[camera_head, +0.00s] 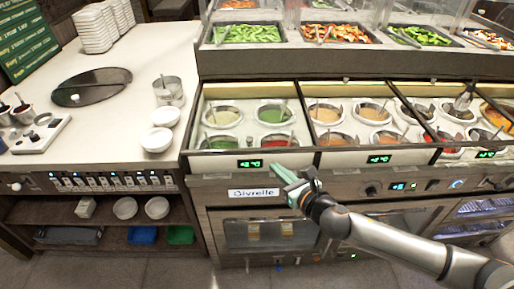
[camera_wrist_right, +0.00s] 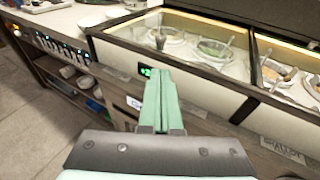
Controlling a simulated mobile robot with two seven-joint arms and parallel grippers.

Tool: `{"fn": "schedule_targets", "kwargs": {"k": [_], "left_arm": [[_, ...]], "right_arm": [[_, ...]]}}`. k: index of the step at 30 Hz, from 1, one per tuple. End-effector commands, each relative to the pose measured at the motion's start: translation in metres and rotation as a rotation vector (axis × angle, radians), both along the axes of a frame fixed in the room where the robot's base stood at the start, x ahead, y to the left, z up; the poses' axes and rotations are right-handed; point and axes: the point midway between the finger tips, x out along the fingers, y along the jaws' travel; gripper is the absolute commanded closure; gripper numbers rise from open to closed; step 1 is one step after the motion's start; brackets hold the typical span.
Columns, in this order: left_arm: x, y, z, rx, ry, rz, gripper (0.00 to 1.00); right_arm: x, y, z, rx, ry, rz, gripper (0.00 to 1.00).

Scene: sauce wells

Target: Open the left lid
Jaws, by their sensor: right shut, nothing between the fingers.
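The left sauce well (camera_head: 230,166) is at the middle of the head view, with several round pots of white, green and red sauce and spoons in them. Its lid seems to be a clear pane in a dark frame (camera_head: 222,152); the frame's front bar also shows in the right wrist view (camera_wrist_right: 200,74). I cannot tell for sure whether the lid is fully down. My right gripper (camera_head: 280,171) is shut and empty, just in front of the well's front panel, right of the green display. In the wrist view its green fingers (camera_wrist_right: 161,92) are together below the frame bar. My left gripper is out of view.
More sauce wells (camera_head: 375,158) continue to the right. A raised salad bar (camera_head: 290,62) stands behind. A white counter (camera_head: 110,125) with bowls (camera_head: 157,139) and a dark round board (camera_head: 92,87) lies left. A name label (camera_head: 253,193) is below the left well.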

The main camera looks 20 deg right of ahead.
Motion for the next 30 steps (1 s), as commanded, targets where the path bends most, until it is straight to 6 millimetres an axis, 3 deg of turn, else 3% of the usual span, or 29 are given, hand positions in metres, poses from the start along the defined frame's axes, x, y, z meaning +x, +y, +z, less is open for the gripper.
{"fn": "schedule_targets", "kwargs": {"k": [12, 16, 22, 30], "left_arm": [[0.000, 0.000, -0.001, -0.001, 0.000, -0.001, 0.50], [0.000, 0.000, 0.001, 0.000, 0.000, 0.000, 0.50], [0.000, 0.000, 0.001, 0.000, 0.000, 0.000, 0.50], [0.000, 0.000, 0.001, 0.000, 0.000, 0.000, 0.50]], "right_arm": [[0.073, 0.015, -0.016, 0.008, 0.001, -0.001, 1.00], [0.091, 0.018, -0.013, 0.007, 0.000, -0.001, 1.00], [0.107, 0.021, -0.013, 0.007, 0.002, -0.001, 1.00], [0.111, 0.022, -0.013, 0.006, 0.002, 0.001, 1.00]]}}
